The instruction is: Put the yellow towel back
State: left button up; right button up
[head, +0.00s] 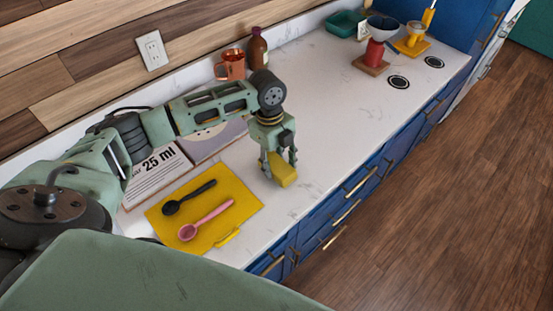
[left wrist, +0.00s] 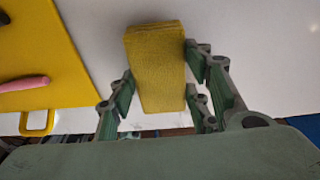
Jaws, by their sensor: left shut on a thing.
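The yellow towel (head: 286,173) is a small folded block over the white countertop. My left gripper (head: 279,166) points down and is shut on it. In the left wrist view the towel (left wrist: 155,68) sits between the fingers of the left gripper (left wrist: 158,92), with its long side running away from the palm. I cannot tell whether its underside touches the counter. My right gripper is not in view.
A yellow board (head: 160,221) holds a black spoon (head: 190,197) and a pink spoon (head: 206,219). A copper mug (head: 231,66) and brown bottle (head: 258,49) stand by the wall. A red-based bowl stand (head: 374,54) is farther back. The counter's middle (head: 330,110) is clear.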

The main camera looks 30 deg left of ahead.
aim_at(273, 160)
pick_arm(q)
jog(key=shift+f, duration=0.15)
jog(key=shift+f, duration=0.1)
jog(key=o, duration=0.9)
jog(key=shift+c, duration=0.2)
jog(key=shift+o, duration=1.2)
notch_tip(273, 160, up, 12)
jog(key=a+b, duration=0.1)
jog(key=b, duration=0.2)
jog(key=shift+w+a+b, duration=0.3)
jog(key=shift+w+b, duration=0.05)
